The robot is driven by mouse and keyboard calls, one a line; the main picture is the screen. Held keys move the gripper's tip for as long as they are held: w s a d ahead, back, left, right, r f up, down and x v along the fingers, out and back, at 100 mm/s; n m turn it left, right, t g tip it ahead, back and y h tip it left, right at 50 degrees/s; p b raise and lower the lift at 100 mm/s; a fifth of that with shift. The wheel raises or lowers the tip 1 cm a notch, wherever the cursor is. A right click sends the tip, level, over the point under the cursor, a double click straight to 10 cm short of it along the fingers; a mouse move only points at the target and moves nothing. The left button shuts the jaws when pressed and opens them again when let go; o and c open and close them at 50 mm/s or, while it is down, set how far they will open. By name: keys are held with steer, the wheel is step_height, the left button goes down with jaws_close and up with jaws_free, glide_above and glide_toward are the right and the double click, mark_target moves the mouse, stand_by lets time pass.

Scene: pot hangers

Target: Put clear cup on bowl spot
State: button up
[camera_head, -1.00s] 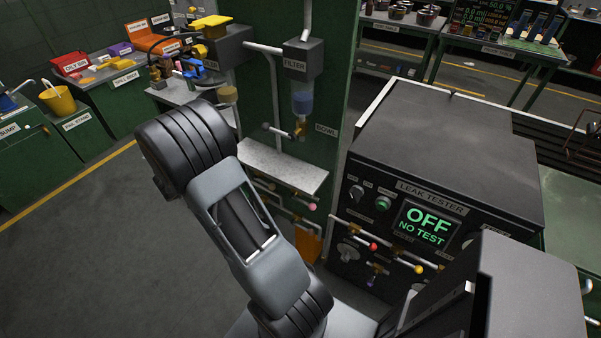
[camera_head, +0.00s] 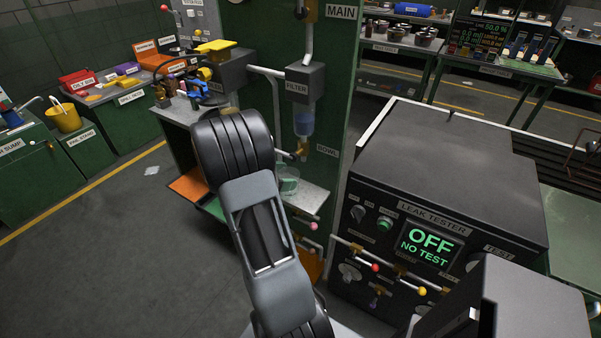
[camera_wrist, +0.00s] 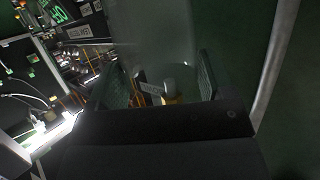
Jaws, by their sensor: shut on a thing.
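A clear, greenish cup (camera_head: 289,184) shows just right of my arm in the head view, at the shelf (camera_head: 311,199) below the filter; whether it touches the shelf I cannot tell. The BOWL label (camera_head: 327,151) is on the green panel beside it. A bluish clear bowl (camera_head: 304,123) hangs under the FILTER box (camera_head: 304,83), above the cup. In the wrist view, my gripper (camera_wrist: 162,85) has its two fingers around a clear, faint body (camera_wrist: 150,40). It is shut on the clear cup. My arm hides most of the gripper in the head view.
The leak tester (camera_head: 440,170) stands close on the right, its screen reading OFF, NO TEST. A bench with tools and bins (camera_head: 130,85) is at the back left. Open floor lies left of my arm.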

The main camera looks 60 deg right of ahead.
mark_target(297, 173)
steer(key=shift+s+d, duration=0.75)
steer(key=shift+d, duration=0.35)
steer(key=shift+s+d, duration=0.75)
steer(key=shift+d, duration=0.35)
steer(key=shift+f, duration=0.25)
steer(key=shift+f, duration=0.15)
steer(key=shift+f, duration=0.15)
steer(key=o, duration=0.6)
steer(key=shift+o, duration=0.2)
